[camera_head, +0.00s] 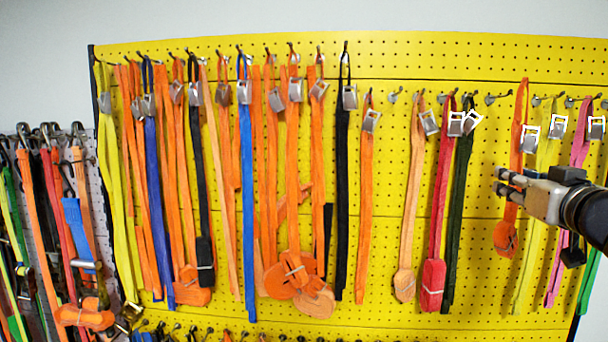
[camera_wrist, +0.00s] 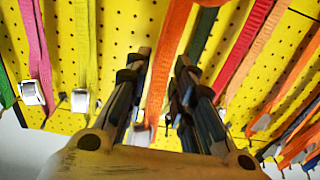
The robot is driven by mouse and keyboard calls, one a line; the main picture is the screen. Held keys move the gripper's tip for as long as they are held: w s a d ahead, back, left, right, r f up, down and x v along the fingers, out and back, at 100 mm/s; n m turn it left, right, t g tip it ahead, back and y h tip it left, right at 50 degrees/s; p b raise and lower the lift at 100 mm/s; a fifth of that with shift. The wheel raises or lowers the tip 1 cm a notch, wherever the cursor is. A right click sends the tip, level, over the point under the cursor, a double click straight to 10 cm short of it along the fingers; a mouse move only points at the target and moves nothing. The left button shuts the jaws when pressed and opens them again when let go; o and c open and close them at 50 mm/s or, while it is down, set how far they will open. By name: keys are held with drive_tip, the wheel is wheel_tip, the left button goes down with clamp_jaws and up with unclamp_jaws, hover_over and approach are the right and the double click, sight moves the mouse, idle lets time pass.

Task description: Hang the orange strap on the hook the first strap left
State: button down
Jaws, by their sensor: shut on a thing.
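The orange strap (camera_head: 519,110) hangs upright at the right of the head view, with a metal buckle (camera_head: 530,138) and a rolled bundle (camera_head: 505,238) at its bottom. Its top loop shows higher than the nearby hooks; I cannot tell whether it is clear of every hook. My gripper (camera_head: 498,180) comes from the right and is shut on this strap below the buckle. In the wrist view the orange strap (camera_wrist: 165,60) runs between the fingers of my gripper (camera_wrist: 162,68). Two bare hooks show: one hook (camera_head: 490,98) just left of the strap, another hook (camera_head: 393,96) further left.
The yellow pegboard (camera_head: 470,60) carries many straps. A dark green strap (camera_head: 462,180) and a red strap (camera_head: 440,190) hang left of the held one. A yellow strap (camera_head: 535,240) and a pink strap (camera_head: 580,150) hang close to my gripper. A grey side panel (camera_head: 92,190) stands left.

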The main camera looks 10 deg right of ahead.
drive_tip(key=shift+f+b+x, duration=0.2)
drive_tip(key=shift+f+x, duration=0.05)
drive_tip(key=shift+x, duration=0.9)
drive_tip(key=shift+f+b+x, duration=0.25)
drive_tip(key=shift+x, duration=0.9)
drive_tip(key=shift+f+b+x, duration=0.2)
drive_tip(key=shift+f+x, duration=0.1)
drive_tip(key=shift+x, duration=0.85)
drive_tip(key=c, duration=1.3)
unclamp_jaws()
drive_tip(key=shift+f, duration=0.1)
drive_tip(key=shift+s, duration=0.1)
